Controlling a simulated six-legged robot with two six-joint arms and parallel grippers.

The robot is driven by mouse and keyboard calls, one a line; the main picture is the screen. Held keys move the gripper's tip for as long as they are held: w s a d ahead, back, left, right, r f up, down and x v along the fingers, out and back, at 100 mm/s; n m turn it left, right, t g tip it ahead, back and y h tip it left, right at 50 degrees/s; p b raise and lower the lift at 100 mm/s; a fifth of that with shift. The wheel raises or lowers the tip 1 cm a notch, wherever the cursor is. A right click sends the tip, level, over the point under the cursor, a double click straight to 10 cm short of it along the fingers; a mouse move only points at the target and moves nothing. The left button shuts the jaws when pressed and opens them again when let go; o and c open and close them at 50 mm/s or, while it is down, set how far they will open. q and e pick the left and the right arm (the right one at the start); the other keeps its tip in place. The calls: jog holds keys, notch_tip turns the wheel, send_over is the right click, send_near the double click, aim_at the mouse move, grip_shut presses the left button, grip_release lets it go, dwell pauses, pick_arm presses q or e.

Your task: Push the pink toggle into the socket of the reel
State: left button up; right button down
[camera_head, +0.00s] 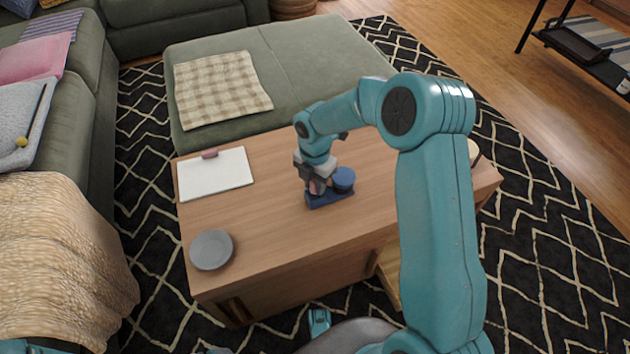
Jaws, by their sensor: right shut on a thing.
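The reel (343,179) is dark blue, with a round drum on a flat blue base, and stands on the wooden table. My right gripper (317,183) points down over the left part of the reel's base, just left of the drum. It is shut on the pink toggle (317,187), of which only a small pinkish patch shows between the fingers. The socket is hidden by the gripper, so I cannot tell whether the toggle touches it. My left gripper is not in view.
A clipboard with white paper (215,176) lies at the table's back left. A grey plate (211,249) sits near the front left edge. A green ottoman (300,60) with a checked cloth (221,88) stands behind the table. The tabletop between plate and reel is clear.

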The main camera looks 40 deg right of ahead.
jog(key=shift+p, duration=0.45)
dwell(0.6)
jog(key=shift+f+b, duration=0.6)
jog(key=shift+f, duration=0.35)
jog(key=c, duration=0.8)
grip_release()
notch_tip(320, 180, up, 16)
jog(key=p, duration=0.5)
jog(key=shift+r+p, duration=0.2)
jog(key=shift+p, duration=0.1)
